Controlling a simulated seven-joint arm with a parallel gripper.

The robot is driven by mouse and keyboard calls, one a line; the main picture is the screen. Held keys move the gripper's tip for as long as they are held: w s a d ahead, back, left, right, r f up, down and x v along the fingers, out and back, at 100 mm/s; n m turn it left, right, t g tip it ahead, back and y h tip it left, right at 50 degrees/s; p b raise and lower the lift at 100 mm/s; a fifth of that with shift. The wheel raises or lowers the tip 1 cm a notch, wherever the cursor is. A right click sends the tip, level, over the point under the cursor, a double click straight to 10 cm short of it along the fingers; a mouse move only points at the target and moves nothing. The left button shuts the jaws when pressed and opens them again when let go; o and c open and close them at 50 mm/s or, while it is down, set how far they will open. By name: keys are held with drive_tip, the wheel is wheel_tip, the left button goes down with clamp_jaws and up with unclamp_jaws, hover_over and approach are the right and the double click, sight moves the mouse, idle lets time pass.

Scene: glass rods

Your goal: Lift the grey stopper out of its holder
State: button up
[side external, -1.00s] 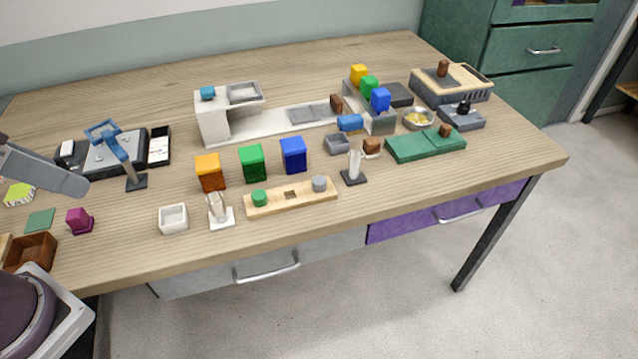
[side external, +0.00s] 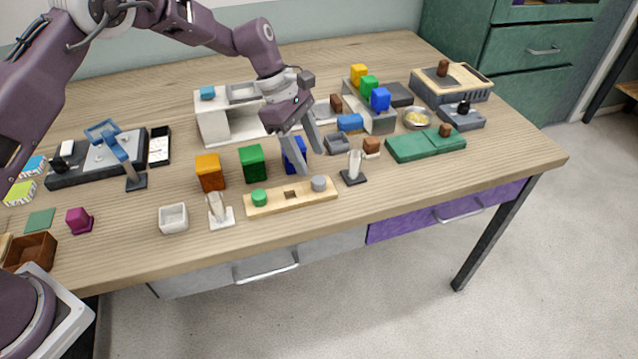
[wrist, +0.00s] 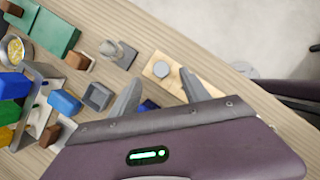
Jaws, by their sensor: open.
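The grey stopper (side external: 319,183) sits in the right end of a light wooden holder (side external: 274,202) near the front of the table. It also shows in the wrist view (wrist: 161,69), a round grey top between and just beyond my fingertips. The holder (wrist: 159,55) is partly hidden there by a finger. A green stopper (side external: 259,197) sits in the holder's left end, with a dark square hole between the two. My gripper (side external: 312,163) is open and empty. Its fingers point down above and slightly behind the grey stopper, apart from it.
A clear upright piece on a dark base (side external: 354,168) stands right of the holder. Another on a white base (side external: 220,210) stands at its left end. Blue (side external: 293,155), green (side external: 252,163) and orange (side external: 210,172) blocks stand behind it. The table in front is clear.

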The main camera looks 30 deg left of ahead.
sight(319, 179)
drive_tip(key=x, duration=0.5)
drive_tip(key=shift+s+d+f, duration=0.1)
drive_tip(key=shift+f, duration=0.3)
clamp_jaws()
drive_tip(key=shift+r, duration=0.1)
wheel_tip(319, 179, up, 10)
